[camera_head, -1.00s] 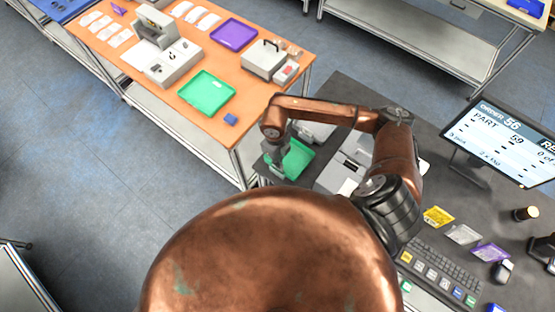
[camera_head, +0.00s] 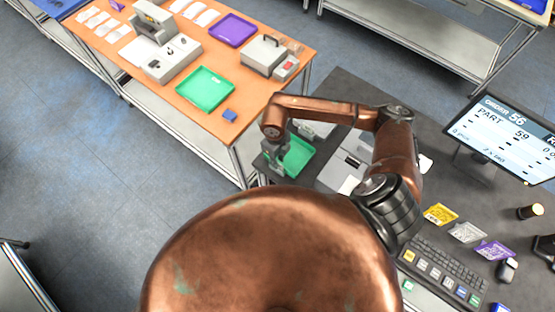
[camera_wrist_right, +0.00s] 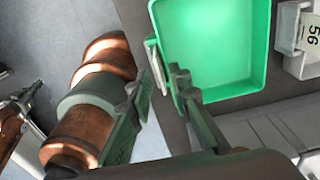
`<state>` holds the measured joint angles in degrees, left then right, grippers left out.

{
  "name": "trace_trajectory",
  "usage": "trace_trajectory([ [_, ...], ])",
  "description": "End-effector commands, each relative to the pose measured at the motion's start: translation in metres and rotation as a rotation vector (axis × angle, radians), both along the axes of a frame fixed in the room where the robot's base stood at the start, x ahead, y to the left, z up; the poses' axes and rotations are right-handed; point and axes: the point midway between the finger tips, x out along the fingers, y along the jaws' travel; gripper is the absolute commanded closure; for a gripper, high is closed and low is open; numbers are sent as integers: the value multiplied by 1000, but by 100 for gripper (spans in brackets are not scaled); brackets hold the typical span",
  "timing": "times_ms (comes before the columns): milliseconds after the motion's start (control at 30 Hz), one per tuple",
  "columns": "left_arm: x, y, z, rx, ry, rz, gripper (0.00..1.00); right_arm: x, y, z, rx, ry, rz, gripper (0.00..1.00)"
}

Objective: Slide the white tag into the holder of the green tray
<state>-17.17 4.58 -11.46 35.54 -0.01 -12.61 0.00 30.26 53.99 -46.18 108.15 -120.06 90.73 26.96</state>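The green tray (camera_head: 299,158) lies on the dark desk beside my right gripper (camera_head: 273,166). In the right wrist view, the green tray (camera_wrist_right: 215,45) fills the top middle. A narrow pale piece (camera_wrist_right: 152,52) stands at its left wall; I cannot tell whether it is the holder, the tag or both. My right gripper (camera_wrist_right: 160,80) is just below this piece, its fingers apart. No tag shows clearly between them. A white tag (camera_head: 467,233) stands between a yellow and a purple one at the desk's right. My left gripper is not seen.
A white bin marked 56 (camera_wrist_right: 300,40) stands right of the tray. A grey device (camera_head: 350,160) sits on the desk near my arm. A keyboard (camera_head: 440,268) and a monitor (camera_head: 505,135) are at the right. The orange table (camera_head: 160,82) behind holds another green tray.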

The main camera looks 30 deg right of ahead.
Motion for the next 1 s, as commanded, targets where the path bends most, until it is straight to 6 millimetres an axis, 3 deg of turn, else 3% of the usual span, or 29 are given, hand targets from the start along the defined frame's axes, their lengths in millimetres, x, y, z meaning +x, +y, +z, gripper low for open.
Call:
trace_trajectory([
  [333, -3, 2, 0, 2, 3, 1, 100, 0, 0, 1, 0, 0, 0, 75],
  [467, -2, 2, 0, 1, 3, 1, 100, 2, 1, 11, 2, -4, 1, 75],
  [800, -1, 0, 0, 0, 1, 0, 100, 6, 2, 79, 0, -4, 1, 75],
  [1000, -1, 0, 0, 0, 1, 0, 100, 6, 2, 109, 0, -3, 1, 75],
])
